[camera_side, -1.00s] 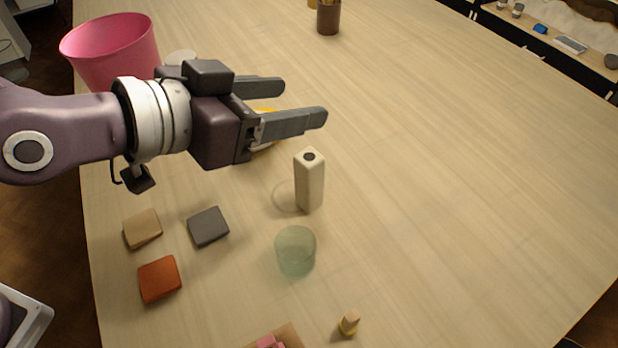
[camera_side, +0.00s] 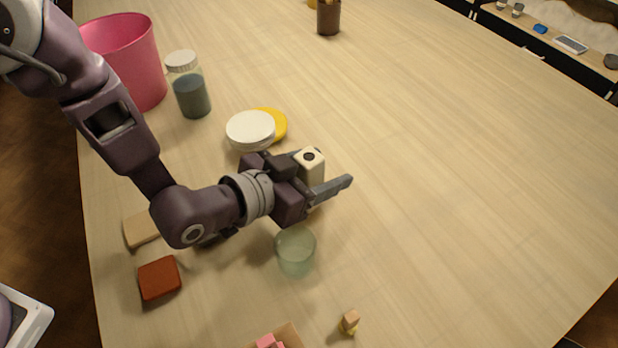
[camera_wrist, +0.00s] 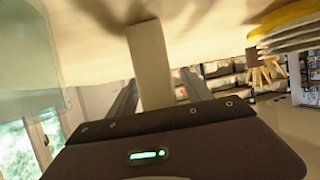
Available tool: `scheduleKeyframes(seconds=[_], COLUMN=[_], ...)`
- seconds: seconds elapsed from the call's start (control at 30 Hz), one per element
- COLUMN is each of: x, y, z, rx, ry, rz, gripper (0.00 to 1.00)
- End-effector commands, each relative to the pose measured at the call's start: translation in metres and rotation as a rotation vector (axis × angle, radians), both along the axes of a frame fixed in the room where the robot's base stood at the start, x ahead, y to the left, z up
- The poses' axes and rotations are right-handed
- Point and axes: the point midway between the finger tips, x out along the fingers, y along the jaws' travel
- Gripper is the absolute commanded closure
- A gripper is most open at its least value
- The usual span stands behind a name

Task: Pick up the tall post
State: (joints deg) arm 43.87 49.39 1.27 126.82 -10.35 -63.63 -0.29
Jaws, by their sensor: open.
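The tall post (camera_side: 311,164) is a cream, square-sided block with a dark round hole in its top. It stands upright on the table. My gripper (camera_side: 331,170) is low and level around it, with one finger on each side. The near finger covers the post's lower part in the side view, and the far finger is mostly hidden behind it. In the wrist view the post (camera_wrist: 150,65) rises between the two open fingers (camera_wrist: 160,95), with gaps visible on both sides.
A pale green glass (camera_side: 295,252) stands close on the near side of my gripper. White and yellow discs (camera_side: 250,130) lie just behind it. A lidded jar (camera_side: 190,92) and a pink bucket (camera_side: 135,60) stand farther back. The table to the right is clear.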

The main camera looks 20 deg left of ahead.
Motion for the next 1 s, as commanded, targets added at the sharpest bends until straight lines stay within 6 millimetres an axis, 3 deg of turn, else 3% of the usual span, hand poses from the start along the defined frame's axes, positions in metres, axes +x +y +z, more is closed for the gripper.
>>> scheduleKeyframes(seconds=[0.1, 0.4, 0.77, 0.87, 1.0], x=[0.0, 0.0, 0.0, 0.0, 0.0], y=[0.0, 0.0, 0.0, 0.0, 0.0], z=[0.0, 0.0, 0.005, 0.02, 0.057], rx=[0.0, 0.0, -0.001, -0.003, -0.007], ry=[0.0, 0.0, -0.002, -0.004, -0.006], rz=[0.0, 0.0, 0.0, 0.0, 0.0], gripper=[0.44, 1.0, 1.0, 1.0, 1.0])
